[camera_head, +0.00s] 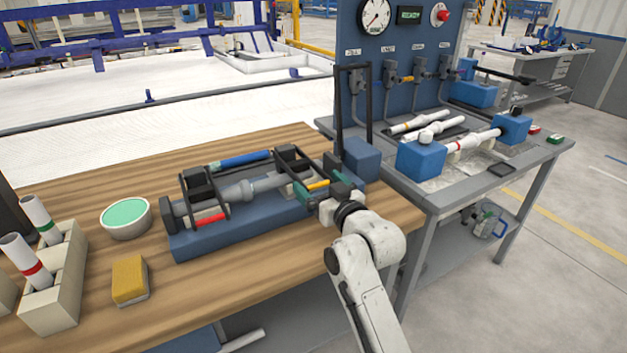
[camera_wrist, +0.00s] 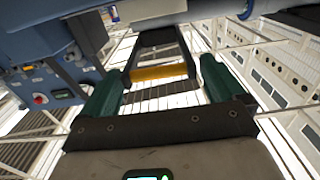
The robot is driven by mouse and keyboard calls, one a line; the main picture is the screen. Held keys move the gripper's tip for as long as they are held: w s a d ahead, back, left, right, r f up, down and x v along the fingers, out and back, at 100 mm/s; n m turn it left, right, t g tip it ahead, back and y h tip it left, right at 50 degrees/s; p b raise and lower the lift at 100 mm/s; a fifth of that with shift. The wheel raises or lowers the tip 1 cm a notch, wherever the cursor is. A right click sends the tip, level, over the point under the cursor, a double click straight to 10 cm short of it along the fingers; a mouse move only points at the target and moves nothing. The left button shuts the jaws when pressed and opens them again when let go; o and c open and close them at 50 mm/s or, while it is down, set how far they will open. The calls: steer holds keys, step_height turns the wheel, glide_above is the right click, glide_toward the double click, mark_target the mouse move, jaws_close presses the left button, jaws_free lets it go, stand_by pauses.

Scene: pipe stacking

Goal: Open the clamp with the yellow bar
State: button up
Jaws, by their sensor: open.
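The clamp fixture has a blue base (camera_head: 240,231) on the wooden table and a grey pipe (camera_head: 248,188) lying along it. The yellow bar (camera_head: 318,185) is at the fixture's right end. In the wrist view the yellow bar (camera_wrist: 158,73) crosses a dark clamp frame (camera_wrist: 157,40). My gripper (camera_head: 316,190) is open at this clamp. Its green fingers (camera_wrist: 160,78) stand on either side of the yellow bar, with a visible gap on each side. Whether the bar lies fully between the fingertips in depth, I cannot tell.
A red bar (camera_head: 211,219) and a blue bar (camera_head: 240,159) are on the same fixture. A green-filled bowl (camera_head: 126,217), a yellow sponge (camera_head: 130,280) and a pipe holder (camera_head: 53,285) stand to the left. A grey test bench (camera_head: 450,193) adjoins on the right.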

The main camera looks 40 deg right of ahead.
mark_target(300, 168)
steer(key=shift+x, duration=1.45)
steer(key=c, duration=1.2)
